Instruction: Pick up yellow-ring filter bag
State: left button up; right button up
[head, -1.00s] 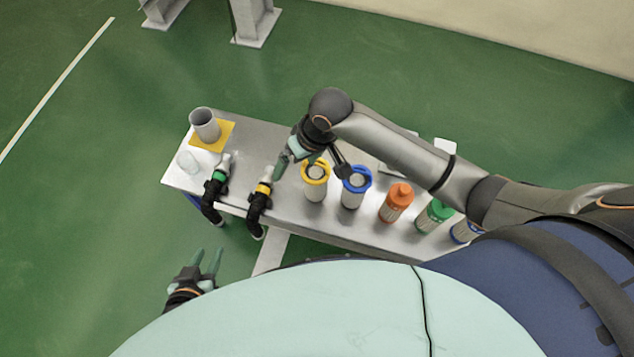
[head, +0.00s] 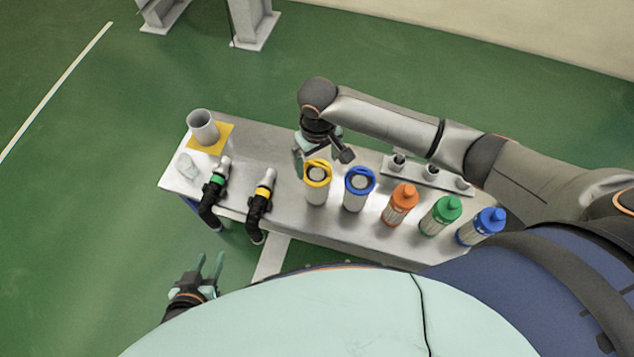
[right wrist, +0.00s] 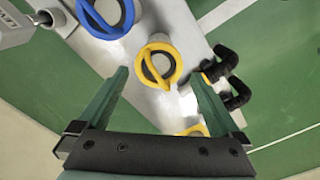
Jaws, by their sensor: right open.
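The yellow-ring filter bag (head: 317,186) stands upright on the metal table, its yellow ring on top. In the right wrist view its ring (right wrist: 160,66) lies between and beyond the two fingers. My right gripper (head: 299,160) is just behind and left of the ring in the head view, pointing down. In the right wrist view the right gripper (right wrist: 157,82) is open and empty, apart from the ring. My left gripper (head: 209,264) is open and empty, off the table's near left side over the floor.
A blue-ring filter bag (head: 357,189) stands close to the right of the yellow one. Orange (head: 399,205), green (head: 440,216) and blue (head: 482,227) canisters follow. Black pipes with green (head: 214,195) and yellow (head: 261,203) bands stand left; a grey cup (head: 203,126) sits on a yellow mat (head: 222,139).

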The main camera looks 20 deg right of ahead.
aim_at(318, 165)
notch_tip(318, 165, down, 4)
jog(key=shift+w+f+b, duration=0.1)
jog(key=shift+f+b, duration=0.1)
jog(key=shift+b, duration=0.2)
jog(key=shift+c, duration=0.2)
grip_shut()
dwell(0.4)
